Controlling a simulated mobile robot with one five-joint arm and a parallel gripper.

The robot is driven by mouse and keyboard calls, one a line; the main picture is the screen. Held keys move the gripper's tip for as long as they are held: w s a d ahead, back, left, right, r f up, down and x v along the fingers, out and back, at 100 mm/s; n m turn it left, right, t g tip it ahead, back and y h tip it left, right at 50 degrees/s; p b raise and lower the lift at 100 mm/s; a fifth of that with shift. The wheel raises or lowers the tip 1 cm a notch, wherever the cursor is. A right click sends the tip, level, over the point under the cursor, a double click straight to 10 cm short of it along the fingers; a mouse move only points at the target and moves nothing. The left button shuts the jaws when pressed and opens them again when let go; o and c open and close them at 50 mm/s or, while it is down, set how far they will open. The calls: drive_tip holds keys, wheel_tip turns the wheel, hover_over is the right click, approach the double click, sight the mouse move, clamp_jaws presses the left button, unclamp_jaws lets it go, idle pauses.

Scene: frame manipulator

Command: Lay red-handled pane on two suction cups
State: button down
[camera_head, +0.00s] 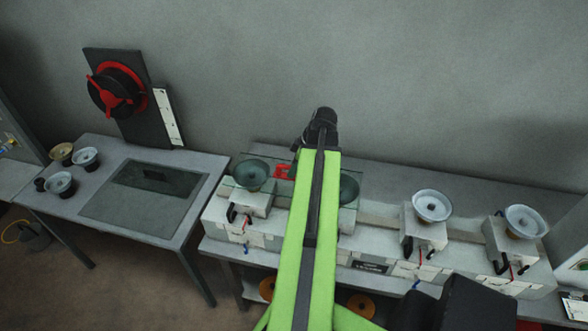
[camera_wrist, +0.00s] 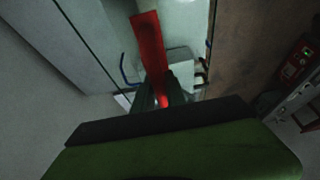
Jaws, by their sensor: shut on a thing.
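The red-handled pane is a clear sheet (camera_head: 268,159) in the head view, over the two left suction cups of the long bench. Its red handle (camera_head: 283,171) shows just left of my arm and also in the wrist view (camera_wrist: 150,45). My gripper (camera_wrist: 164,94) is shut on the handle. One dark cup (camera_head: 251,174) shows left of my arm; the other (camera_head: 348,188) shows right of it, partly hidden by the arm. Both appear seen through the glass. I cannot tell whether the pane touches the cups or hangs just above them.
Two pale suction cups, one (camera_head: 432,205) and another (camera_head: 525,221), stand uncovered on the right of the bench (camera_head: 382,208). A left table (camera_head: 205,165) holds a dark glass sheet (camera_head: 145,190) and several loose cups. A black board with a red wheel (camera_head: 117,90) stands behind it.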

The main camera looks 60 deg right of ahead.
drive_tip(key=c, duration=1.3)
unclamp_jaws()
drive_tip(key=shift+r, duration=0.1)
drive_tip(key=p+v, duration=0.2)
drive_tip(key=v, duration=0.1)
drive_tip(key=p+v, duration=0.2)
drive_tip(key=p, duration=0.1)
drive_tip(key=shift+s+d+r, duration=0.15)
drive_tip(key=shift+s+r, duration=0.1)
drive_tip(key=shift+s, duration=0.2)
drive_tip(key=s+d, duration=0.1)
drive_tip(key=s, duration=0.2)
drive_tip(key=s+d, duration=0.1)
drive_tip(key=s, duration=0.3)
drive_tip(key=s+d, duration=0.1)
drive_tip(key=s, duration=0.2)
drive_tip(key=shift+s+d+f, duration=0.15)
drive_tip(key=shift+s+f, duration=0.15)
